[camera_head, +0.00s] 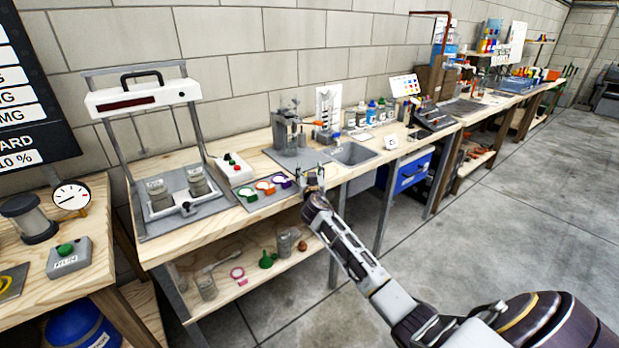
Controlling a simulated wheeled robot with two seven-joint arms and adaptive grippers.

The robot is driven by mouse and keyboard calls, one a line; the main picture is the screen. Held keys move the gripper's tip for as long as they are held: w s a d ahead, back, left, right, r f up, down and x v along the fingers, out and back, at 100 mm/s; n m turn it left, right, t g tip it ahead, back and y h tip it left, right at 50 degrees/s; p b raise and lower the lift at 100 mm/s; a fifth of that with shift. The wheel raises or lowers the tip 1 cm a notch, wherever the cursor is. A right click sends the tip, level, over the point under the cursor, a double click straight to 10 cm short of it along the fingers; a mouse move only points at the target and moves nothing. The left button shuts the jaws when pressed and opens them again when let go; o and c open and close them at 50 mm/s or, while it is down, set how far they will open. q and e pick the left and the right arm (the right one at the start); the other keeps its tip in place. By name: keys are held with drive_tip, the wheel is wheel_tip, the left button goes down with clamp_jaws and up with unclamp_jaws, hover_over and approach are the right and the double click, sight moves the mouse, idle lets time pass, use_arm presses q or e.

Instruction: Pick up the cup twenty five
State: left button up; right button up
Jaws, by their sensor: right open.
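My right gripper (313,180) is open at the front edge of the middle bench, beside a grey mat (262,203). On the mat lie small round cup-like pieces with a green rim (249,195), an orange rim (264,186) and a purple rim (281,180). The purple one is nearest the gripper, a little to its left; I see no contact. Two grey labelled cylinders (159,194) (197,181) stand on the plate of a framed device. No number twenty five is readable, so I cannot tell which piece is that cup. My left gripper is out of view.
The framed device (142,97) with a black handle stands at left. Several small items lie on the lower shelf (225,262). The floor at right is clear.

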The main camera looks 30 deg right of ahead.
drive_tip(key=c, duration=1.1)
drive_tip(key=shift+r+p, duration=0.3)
drive_tip(key=shift+r, duration=0.6)
use_arm(q)
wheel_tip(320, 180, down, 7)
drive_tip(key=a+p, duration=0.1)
drive_tip(key=p, duration=0.1)
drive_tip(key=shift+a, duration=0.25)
use_arm(e)
wheel_tip(320, 180, up, 8)
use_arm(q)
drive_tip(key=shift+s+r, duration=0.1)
use_arm(e)
drive_tip(key=shift+r, duration=0.1)
